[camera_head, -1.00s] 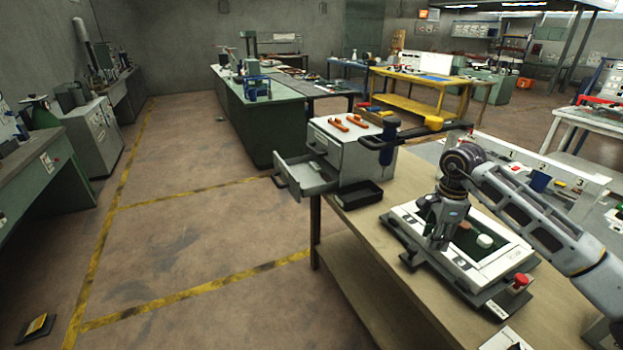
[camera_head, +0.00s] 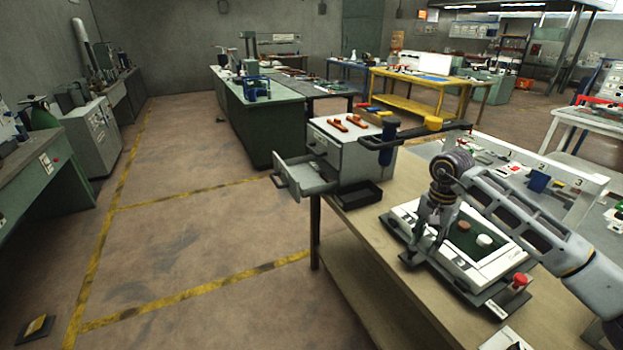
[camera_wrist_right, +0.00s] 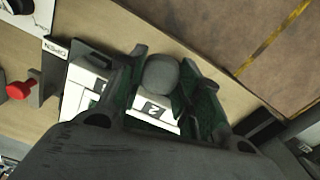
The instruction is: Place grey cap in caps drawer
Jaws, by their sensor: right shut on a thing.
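My right gripper (camera_head: 426,248) is over the left part of the white frame device (camera_head: 486,268) on the wooden bench. In the right wrist view, the gripper (camera_wrist_right: 162,62) is shut on the round grey cap (camera_wrist_right: 160,76), which sits between its fingertips. The cap cannot be made out in the head view. An open, light grey drawer (camera_head: 310,180) sticks out to the left from a small cabinet (camera_head: 345,152) at the bench's far end. I cannot read a label on it. My left gripper is not in view.
A brown cap (camera_head: 463,226) and a white cap (camera_head: 485,240) lie on the device's dark green panel. A red knob (camera_head: 519,280) stands at its right corner. A black tray (camera_head: 358,195) lies beside the cabinet. Orange handles (camera_head: 338,125) lie on the cabinet top.

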